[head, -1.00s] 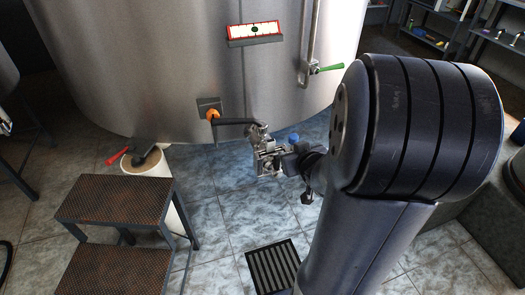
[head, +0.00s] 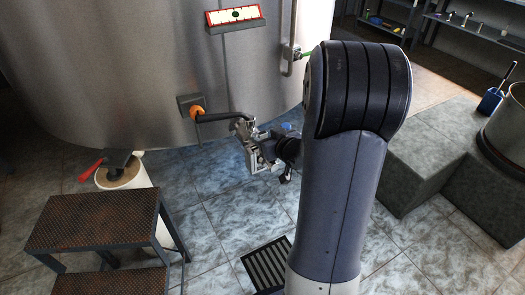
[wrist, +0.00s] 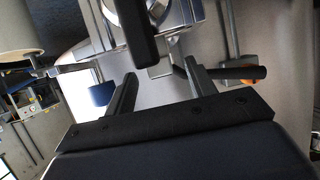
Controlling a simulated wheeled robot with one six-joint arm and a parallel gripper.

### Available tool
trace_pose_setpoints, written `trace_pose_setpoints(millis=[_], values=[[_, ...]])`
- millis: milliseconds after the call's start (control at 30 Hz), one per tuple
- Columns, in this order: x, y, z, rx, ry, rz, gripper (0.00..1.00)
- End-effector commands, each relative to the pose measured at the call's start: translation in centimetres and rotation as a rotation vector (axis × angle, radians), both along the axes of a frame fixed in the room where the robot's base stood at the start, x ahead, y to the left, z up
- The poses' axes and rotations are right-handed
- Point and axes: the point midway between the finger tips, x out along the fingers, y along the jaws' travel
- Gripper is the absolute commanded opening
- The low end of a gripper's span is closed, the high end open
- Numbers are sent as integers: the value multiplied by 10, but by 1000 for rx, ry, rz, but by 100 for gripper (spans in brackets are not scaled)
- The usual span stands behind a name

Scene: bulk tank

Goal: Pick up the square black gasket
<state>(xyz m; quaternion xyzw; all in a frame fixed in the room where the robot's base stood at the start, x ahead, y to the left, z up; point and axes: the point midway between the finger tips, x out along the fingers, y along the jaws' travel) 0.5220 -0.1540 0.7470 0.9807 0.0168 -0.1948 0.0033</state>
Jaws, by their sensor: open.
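I cannot make out the square black gasket for certain in either view. My gripper (wrist: 160,69) is open, its two dark fingers apart with nothing seen held between them. In the wrist view a metal fitting (wrist: 184,13) with a black bar (wrist: 136,30) lies just beyond the fingertips. In the head view my gripper (head: 268,153) is beside the metal fitting (head: 243,128) at the end of the tank's dark outlet pipe (head: 222,116). The gripper's fingertips are small there, and contact cannot be told.
The steel tank (head: 120,70) rises behind. Brown-topped steps (head: 95,215) and a white cylinder (head: 125,176) with a red handle stand at left. A floor drain grate (head: 266,265) lies in front. Grey blocks (head: 430,150) stand at right. Tiled floor between is clear.

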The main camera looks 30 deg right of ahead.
Motion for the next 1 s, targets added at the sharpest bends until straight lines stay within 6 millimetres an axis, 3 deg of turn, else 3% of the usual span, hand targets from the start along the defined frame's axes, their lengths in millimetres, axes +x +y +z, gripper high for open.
trace_pose_setpoints(millis=[200,467,1000], values=[[27,1,-11,-1,1,1,53],[30,1,-11,0,0,0,53],[30,1,-11,0,0,0,10]])
